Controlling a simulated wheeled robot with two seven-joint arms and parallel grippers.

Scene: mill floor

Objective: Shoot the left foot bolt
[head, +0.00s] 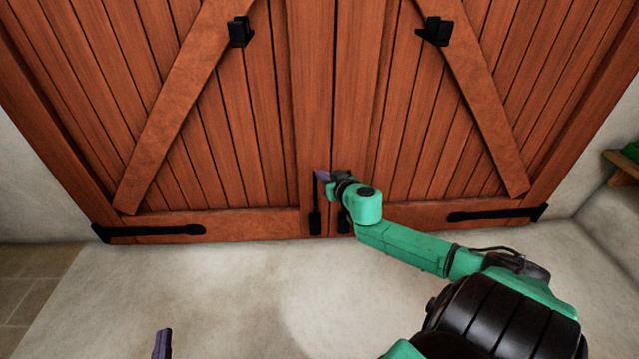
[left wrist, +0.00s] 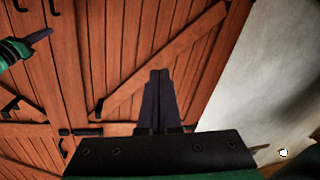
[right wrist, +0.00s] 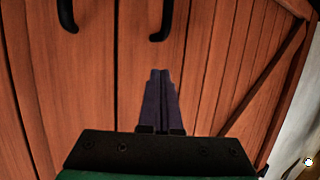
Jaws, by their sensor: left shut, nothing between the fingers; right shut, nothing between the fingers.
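The left foot bolt (head: 315,215) is a black upright rod with a wider lower part, low on the left door leaf beside the middle seam. My right gripper (head: 322,176) is shut and empty, with its purple fingers by the bolt's top end. I cannot tell whether they touch it. In the right wrist view its fingers (right wrist: 160,100) are together in front of the planks. My left gripper (head: 162,343) is shut and empty, low at the left, far from the bolt. Its closed fingers show in the left wrist view (left wrist: 160,98).
A second black bolt (head: 344,222) on the right leaf is partly hidden by my right arm. Black brackets (head: 239,32) (head: 436,32) sit higher on the brown doors. Strap hinges (head: 150,230) (head: 498,215) are at the lower corners. The pale floor (head: 230,290) before the doors is clear.

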